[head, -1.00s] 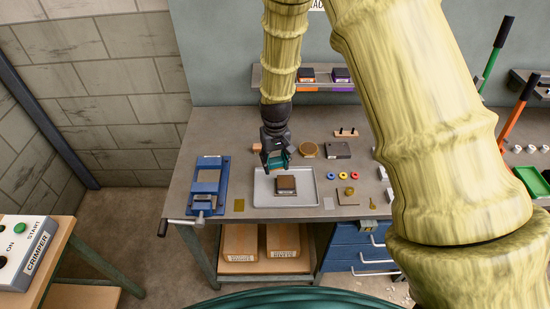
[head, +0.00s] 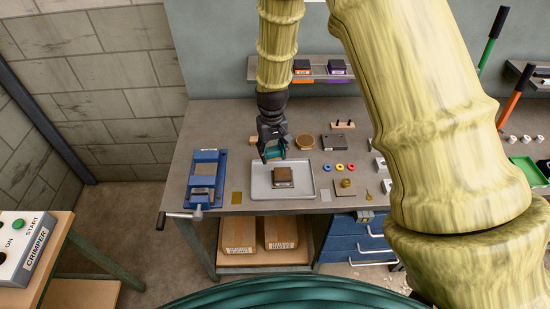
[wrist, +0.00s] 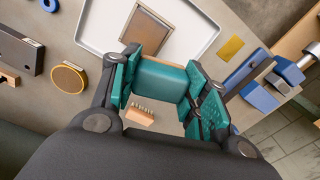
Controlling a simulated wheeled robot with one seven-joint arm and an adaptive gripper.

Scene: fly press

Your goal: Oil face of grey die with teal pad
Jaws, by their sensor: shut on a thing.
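My gripper (head: 272,153) is shut on the teal pad (wrist: 162,82), a teal block with a pale tan edge that sits between the fingers in the wrist view. The pad is held above the bench, just behind the tray and to the left of the die in the head view. The die (head: 284,177) is a squat block with a brownish top face and paler grey sides. It lies on the pale tray (head: 262,190), and its face (wrist: 149,36) shows in the wrist view beyond the pad. The pad and die are apart. The pad's underside is hidden.
A blue vise-like fixture (head: 205,178) stands left of the tray. Behind and right are a round brown disc (head: 305,142), a dark block (head: 338,145) and small coloured rings (head: 325,168). A shelf (head: 290,75) holds more blocks. My arm covers the bench's right part.

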